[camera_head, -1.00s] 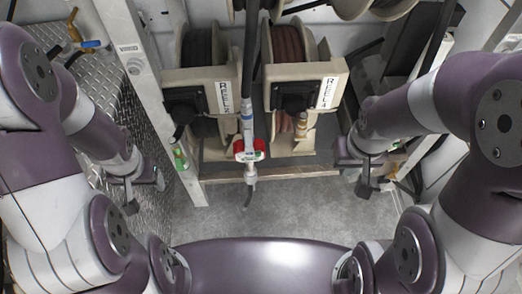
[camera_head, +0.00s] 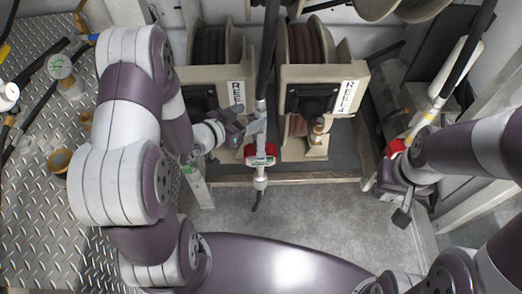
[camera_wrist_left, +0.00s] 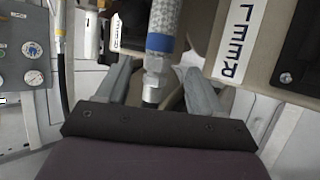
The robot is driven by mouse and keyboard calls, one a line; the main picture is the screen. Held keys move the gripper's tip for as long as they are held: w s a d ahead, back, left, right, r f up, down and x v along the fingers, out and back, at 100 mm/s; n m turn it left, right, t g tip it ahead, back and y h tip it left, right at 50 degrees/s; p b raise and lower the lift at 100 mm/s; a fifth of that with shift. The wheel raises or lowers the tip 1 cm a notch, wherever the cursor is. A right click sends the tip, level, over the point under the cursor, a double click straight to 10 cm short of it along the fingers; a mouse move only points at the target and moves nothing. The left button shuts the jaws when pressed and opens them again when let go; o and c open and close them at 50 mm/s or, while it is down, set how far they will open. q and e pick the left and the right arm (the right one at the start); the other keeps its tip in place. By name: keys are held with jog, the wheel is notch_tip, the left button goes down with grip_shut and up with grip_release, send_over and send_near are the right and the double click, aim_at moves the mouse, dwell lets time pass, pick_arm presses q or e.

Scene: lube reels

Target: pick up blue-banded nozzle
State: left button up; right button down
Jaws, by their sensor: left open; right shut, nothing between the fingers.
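The blue-banded nozzle hangs on a dark hose in the middle of the head view, with a red and white body (camera_head: 261,155) and a tip pointing down. Its blue band (camera_wrist_left: 160,43) shows clearly in the left wrist view, above a metal fitting. My left gripper (camera_head: 254,120) is open, reaching in from the left just above the red part. In the left wrist view my left gripper's fingers (camera_wrist_left: 158,72) stand either side of the fitting below the band, with gaps visible. My right gripper (camera_head: 402,214) is shut and empty at the right, away from this nozzle.
Two beige reels stand behind, the left reel (camera_head: 210,75) and the right reel (camera_head: 322,80). A second nozzle with a red part (camera_head: 397,147) and yellow band is near my right gripper. Gauges (camera_head: 62,67) sit at the left. The grey floor (camera_head: 300,210) is clear.

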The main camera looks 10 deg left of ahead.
aim_at(256, 114)
pick_arm(q)
jog(key=x, duration=0.4)
jog(key=shift+w+d+f, duration=0.1)
jog(key=shift+d+f, duration=0.05)
jog(key=shift+f, duration=0.05)
grip_shut()
jog(key=shift+r, duration=0.1)
dwell(1.0)
